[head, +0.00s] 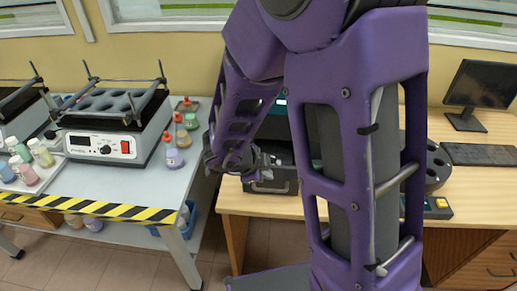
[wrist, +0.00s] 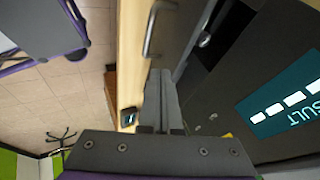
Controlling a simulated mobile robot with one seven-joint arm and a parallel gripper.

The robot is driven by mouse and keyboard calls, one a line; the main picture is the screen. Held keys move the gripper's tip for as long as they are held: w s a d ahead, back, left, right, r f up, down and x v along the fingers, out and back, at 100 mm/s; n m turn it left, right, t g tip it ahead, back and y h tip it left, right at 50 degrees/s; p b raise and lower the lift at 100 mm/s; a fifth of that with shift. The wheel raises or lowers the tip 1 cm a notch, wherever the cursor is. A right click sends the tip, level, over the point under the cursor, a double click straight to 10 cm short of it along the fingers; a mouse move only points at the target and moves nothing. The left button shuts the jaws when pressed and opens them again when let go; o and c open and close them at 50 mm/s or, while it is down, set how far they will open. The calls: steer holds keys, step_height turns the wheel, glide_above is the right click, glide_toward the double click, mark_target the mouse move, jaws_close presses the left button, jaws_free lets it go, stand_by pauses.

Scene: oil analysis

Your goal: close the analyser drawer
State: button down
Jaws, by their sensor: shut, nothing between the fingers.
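The analyser (wrist: 240,75) is a dark box with a lit teal screen reading part of "RESULT" in the wrist view. In the head view my purple arm hides most of it. Its dark drawer (head: 272,187) stands out toward the table's front edge, and I see partly into it from above. The drawer's silver handle (wrist: 152,32) shows in the wrist view, beyond my fingertips. My gripper (head: 258,168) is shut and empty, just at the drawer's front left in the head view. Its fingers (wrist: 161,78) point toward the handle; whether they touch the drawer I cannot tell.
The wooden table (head: 232,201) carries the analyser, with a monitor (head: 482,88) and keyboard (head: 480,154) at right. Left is a grey bench (head: 172,190) with a heating block (head: 105,140) and several bottles. Tiled floor (wrist: 60,95) is free in front.

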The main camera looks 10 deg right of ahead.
steer(key=b, duration=0.4)
glide_toward(284, 185)
steer(key=shift+h, duration=0.3)
steer(key=x, duration=0.5)
steer(key=shift+a+f, duration=0.2)
steer(key=shift+a, duration=0.05)
